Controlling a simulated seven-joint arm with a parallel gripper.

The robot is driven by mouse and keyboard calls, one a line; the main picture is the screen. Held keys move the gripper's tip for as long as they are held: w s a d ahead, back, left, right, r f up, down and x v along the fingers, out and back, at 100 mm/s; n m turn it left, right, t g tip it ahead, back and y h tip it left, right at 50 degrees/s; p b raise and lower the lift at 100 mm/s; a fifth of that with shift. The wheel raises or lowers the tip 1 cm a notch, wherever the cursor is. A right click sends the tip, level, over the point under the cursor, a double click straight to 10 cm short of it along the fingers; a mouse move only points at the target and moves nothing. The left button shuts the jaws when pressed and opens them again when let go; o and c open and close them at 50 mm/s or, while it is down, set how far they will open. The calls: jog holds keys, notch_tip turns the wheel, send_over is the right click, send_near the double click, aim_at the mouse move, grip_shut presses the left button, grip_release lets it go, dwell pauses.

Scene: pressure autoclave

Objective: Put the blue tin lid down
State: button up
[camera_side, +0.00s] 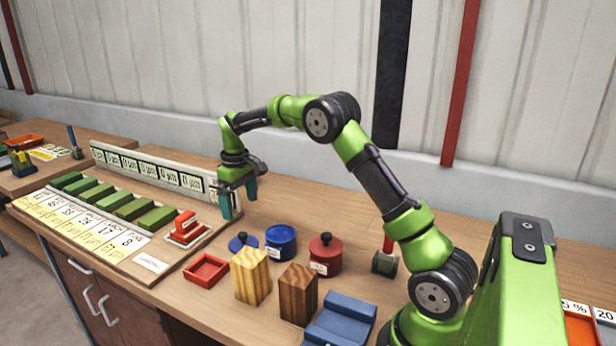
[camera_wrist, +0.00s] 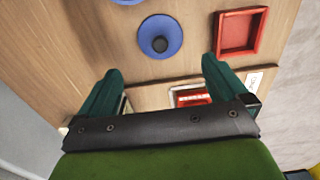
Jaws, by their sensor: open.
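The blue tin lid (camera_side: 243,242), a round disc with a dark knob, lies knob up on the wooden bench, just left of the blue tin (camera_side: 281,244). The lid (camera_wrist: 160,37) shows whole in the wrist view, beyond and between my fingertips. My gripper (camera_side: 239,203) is open and empty, above the bench and behind the lid in the side view. Its two teal fingers (camera_wrist: 161,66) are wide apart in the wrist view and do not touch the lid. The blue tin has no lid on it; only its edge shows in the wrist view.
A red tin with its lid (camera_side: 325,254) stands right of the blue tin. A red tray (camera_side: 206,269), two wooden blocks (camera_side: 250,276) and a blue stepped block (camera_side: 340,320) are in front. A board with green bars and a red-handled piece (camera_side: 187,229) lies left.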

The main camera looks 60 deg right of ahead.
jog(key=s+a+r+m+t, duration=0.2)
jog(key=s+a+r+t, duration=0.2)
jog(key=s+a+r, duration=0.9)
jog(key=s+a+m+t+y, duration=0.2)
jog(key=s+a, duration=0.3)
jog(key=s, duration=0.9)
jog(key=shift+a+f+t, duration=0.15)
jog(key=shift+f+t, duration=0.1)
jog(key=shift+t, duration=0.35)
